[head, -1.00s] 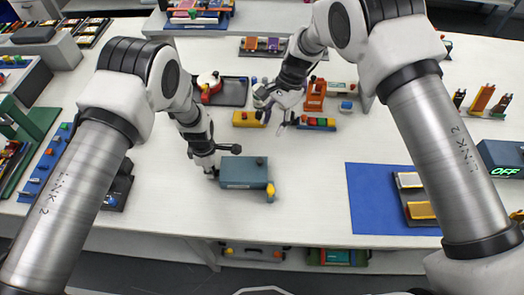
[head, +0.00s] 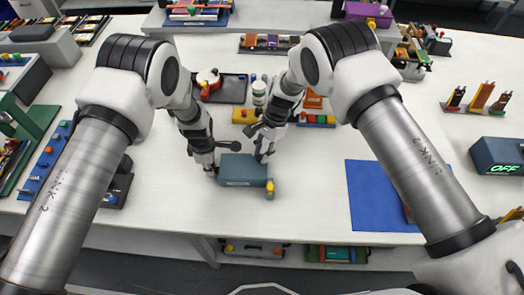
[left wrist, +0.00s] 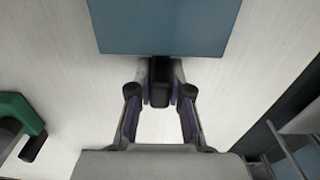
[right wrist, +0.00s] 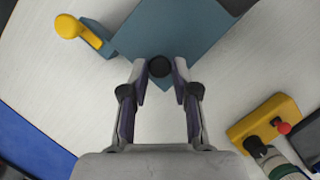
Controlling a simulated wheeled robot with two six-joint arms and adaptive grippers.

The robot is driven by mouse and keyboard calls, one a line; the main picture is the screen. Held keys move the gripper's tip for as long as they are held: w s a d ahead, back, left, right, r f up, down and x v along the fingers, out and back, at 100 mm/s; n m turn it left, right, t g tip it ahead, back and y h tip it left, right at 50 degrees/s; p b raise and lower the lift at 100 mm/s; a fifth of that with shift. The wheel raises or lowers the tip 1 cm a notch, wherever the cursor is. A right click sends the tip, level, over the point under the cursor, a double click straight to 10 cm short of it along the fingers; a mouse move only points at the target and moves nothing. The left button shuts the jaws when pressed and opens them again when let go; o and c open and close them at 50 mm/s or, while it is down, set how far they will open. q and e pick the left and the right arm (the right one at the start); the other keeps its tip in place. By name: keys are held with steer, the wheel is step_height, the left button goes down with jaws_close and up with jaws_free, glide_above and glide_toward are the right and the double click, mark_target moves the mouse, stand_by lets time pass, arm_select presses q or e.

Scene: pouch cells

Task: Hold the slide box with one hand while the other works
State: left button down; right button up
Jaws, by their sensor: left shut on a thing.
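The slide box is a teal box (head: 243,172) on the white table, with a yellow knob (head: 270,188) at its right end. It also shows in the left wrist view (left wrist: 165,25) and the right wrist view (right wrist: 178,35). My left gripper (head: 212,171) is at the box's left end, its fingers shut on a black piece (left wrist: 159,82) there. My right gripper (head: 262,154) is over the box's back right part. In the right wrist view its fingers stand apart, either side of a round dark knob (right wrist: 159,67); contact is unclear.
A blue mat (head: 375,195) lies to the right. Behind the box are a yellow block (head: 244,116), a white bottle (head: 259,92) and a dark tray (head: 228,90). A box with a lit OFF display (head: 500,157) stands far right. The table in front of the box is clear.

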jaws_close()
steer(key=d, duration=0.4)
steer(key=s+d, duration=0.1)
steer(key=d, duration=0.8)
steer(key=shift+s, duration=0.15)
steer(key=shift+a, duration=0.1)
steer(key=o, duration=0.7)
jaws_free()
steer(key=shift+o, duration=0.2)
steer(key=shift+r, duration=0.1)
steer(key=v, duration=1.2)
